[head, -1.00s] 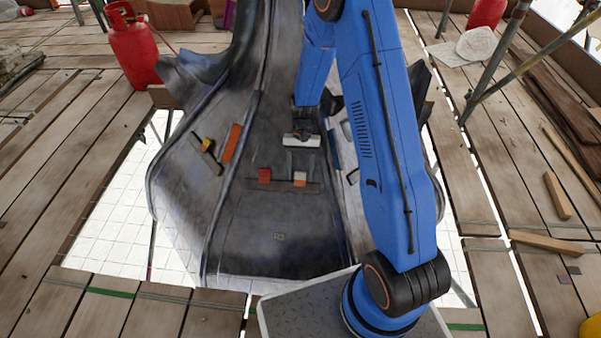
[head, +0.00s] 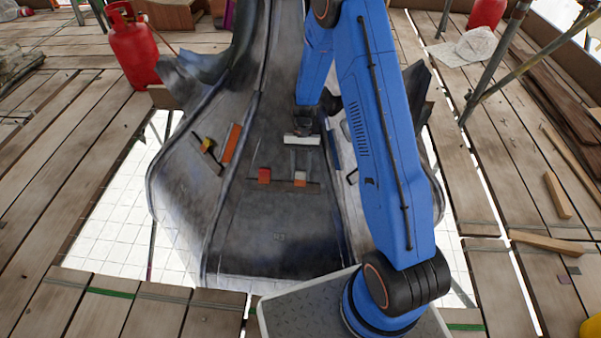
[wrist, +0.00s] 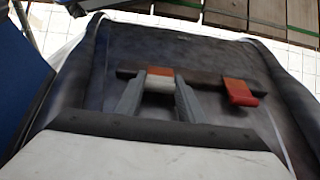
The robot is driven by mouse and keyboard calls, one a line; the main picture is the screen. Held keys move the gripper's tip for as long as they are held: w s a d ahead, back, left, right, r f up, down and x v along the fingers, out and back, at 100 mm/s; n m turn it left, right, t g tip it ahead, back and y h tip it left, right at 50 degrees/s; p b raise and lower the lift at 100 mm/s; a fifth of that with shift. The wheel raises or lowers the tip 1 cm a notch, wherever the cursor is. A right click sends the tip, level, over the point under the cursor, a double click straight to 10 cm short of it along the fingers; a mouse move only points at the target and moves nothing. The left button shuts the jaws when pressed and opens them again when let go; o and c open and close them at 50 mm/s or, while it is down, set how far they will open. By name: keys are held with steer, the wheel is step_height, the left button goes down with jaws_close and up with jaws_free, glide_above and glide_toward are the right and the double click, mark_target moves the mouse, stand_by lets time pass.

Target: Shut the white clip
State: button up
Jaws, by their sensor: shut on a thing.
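The white clip (head: 300,182) sits on a dark strip (head: 282,187) across the grey spire's middle panel. Its top is orange-red and its lower part white. In the wrist view the white clip (wrist: 160,85) stands between the two grey fingertips of my gripper (wrist: 161,85), which is shut on its sides. In the head view my gripper (head: 300,170) reaches down to the clip from its white palm. A red clip (head: 264,175) is on the same strip, apart from my fingers; it also shows in the wrist view (wrist: 240,92). I cannot tell how far the white clip is turned.
On the spire's left panel are an orange bar (head: 231,143) and a yellow clip (head: 207,145) on a dark strip. A red gas bottle (head: 134,52) stands on the planks at the back left. Metal poles (head: 497,65) stand at the right.

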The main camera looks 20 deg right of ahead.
steer(key=o, duration=1)
steer(key=shift+o, duration=0.2)
steer(key=shift+w, duration=0.1)
steer(key=shift+v, duration=3.7)
steer(key=shift+r, duration=0.15)
step_height(320, 180, up, 10)
steer(key=w+d+t, duration=0.1)
steer(key=w+t, duration=0.1)
steer(key=w, duration=0.1)
steer(key=x, duration=1.1)
steer(key=s+d+x, duration=0.1)
steer(key=x, duration=0.5)
